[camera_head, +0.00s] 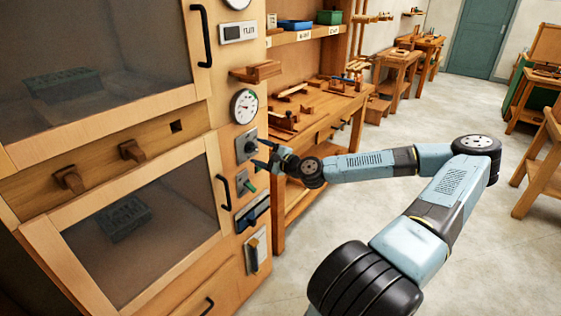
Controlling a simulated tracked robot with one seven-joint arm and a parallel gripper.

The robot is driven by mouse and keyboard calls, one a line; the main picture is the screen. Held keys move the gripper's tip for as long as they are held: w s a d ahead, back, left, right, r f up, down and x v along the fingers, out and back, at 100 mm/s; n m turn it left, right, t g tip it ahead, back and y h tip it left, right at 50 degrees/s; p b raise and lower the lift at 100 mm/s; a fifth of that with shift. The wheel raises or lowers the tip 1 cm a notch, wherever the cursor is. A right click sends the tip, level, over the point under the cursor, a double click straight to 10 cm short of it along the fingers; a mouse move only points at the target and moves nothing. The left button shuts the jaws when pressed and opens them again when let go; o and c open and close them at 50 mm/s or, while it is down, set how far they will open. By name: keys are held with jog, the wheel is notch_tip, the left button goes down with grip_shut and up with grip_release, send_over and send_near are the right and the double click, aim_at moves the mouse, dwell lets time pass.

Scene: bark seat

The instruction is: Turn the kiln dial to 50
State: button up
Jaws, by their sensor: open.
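The kiln is a wooden cabinet (100,139) with two dark glass doors at the left. On its right-hand strip sits a grey plate with a dark round knob (248,146), which looks like the dial; its markings are too small to read. A round white gauge (244,106) with a needle is just above it. My gripper (261,153) is open and empty, its dark fingers pointing left at the strip, close to the knob on its right and slightly low. I cannot tell whether a finger touches the knob.
A wooden block (256,71) juts out above the gauge. A workbench (322,115) with tools stands behind my gripper.

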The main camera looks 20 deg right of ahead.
jog(key=v, duration=1.1)
jog(key=shift+s+d, duration=0.15)
jog(key=shift+s, duration=0.2)
